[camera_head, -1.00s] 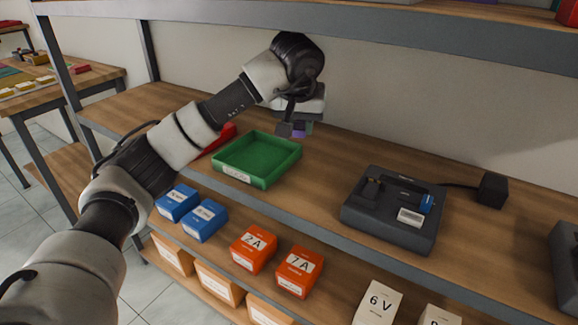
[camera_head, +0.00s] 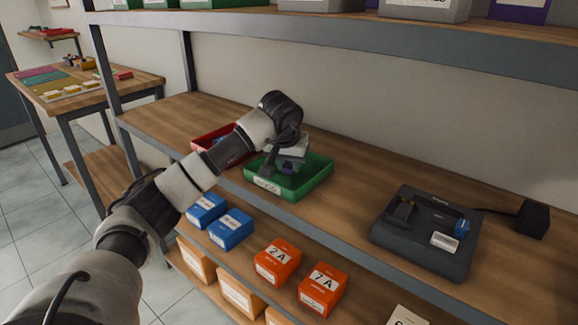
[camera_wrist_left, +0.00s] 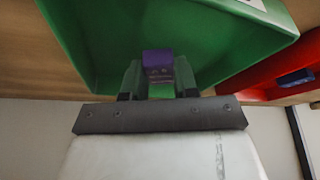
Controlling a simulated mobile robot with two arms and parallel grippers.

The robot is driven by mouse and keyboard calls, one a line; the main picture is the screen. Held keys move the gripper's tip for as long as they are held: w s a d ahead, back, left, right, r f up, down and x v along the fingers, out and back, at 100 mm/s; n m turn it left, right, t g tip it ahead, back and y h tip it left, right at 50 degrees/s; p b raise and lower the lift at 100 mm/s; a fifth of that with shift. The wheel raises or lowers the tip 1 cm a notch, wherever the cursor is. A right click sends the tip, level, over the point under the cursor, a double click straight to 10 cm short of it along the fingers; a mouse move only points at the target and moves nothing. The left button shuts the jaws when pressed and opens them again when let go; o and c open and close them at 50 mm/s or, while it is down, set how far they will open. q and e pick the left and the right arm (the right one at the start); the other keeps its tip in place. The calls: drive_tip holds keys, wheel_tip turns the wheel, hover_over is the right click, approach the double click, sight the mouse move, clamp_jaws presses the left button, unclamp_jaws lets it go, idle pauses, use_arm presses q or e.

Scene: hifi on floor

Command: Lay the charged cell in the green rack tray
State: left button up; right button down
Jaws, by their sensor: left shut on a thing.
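The green tray (camera_head: 314,181) stands on the middle shelf, with a white label on its front. My left gripper (camera_head: 285,170) is over the tray, its fingers reaching down into the tray's outline. It is shut on a purple cell (camera_head: 287,169). In the left wrist view the purple cell (camera_wrist_left: 158,64) sits between the two fingers of the gripper (camera_wrist_left: 159,80), with the green tray (camera_wrist_left: 100,40) behind it. I cannot tell whether the cell touches the tray floor. My right gripper is not in view.
A red tray (camera_head: 207,139) stands left of the green one, with something blue in it. A dark charger (camera_head: 425,235) holding a blue cell (camera_head: 462,229) is to the right. Blue boxes (camera_head: 232,230) and orange boxes (camera_head: 278,262) are below. Another shelf (camera_head: 350,31) runs overhead.

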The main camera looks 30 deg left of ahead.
use_arm(q)
drive_tip(key=shift+f, duration=0.6)
drive_tip(key=shift+s+d+f, duration=0.15)
drive_tip(key=shift+s+f, duration=0.05)
drive_tip(key=shift+f, duration=0.45)
drive_tip(key=o, duration=0.9)
drive_tip(key=shift+d, duration=0.1)
drive_tip(key=shift+r, duration=0.4)
drive_tip(key=v, duration=1.2)
drive_tip(key=shift+w+a+r, duration=0.15)
drive_tip(key=shift+a+r, duration=0.05)
drive_tip(key=shift+r, duration=0.1)
drive_tip(key=shift+f, duration=0.1)
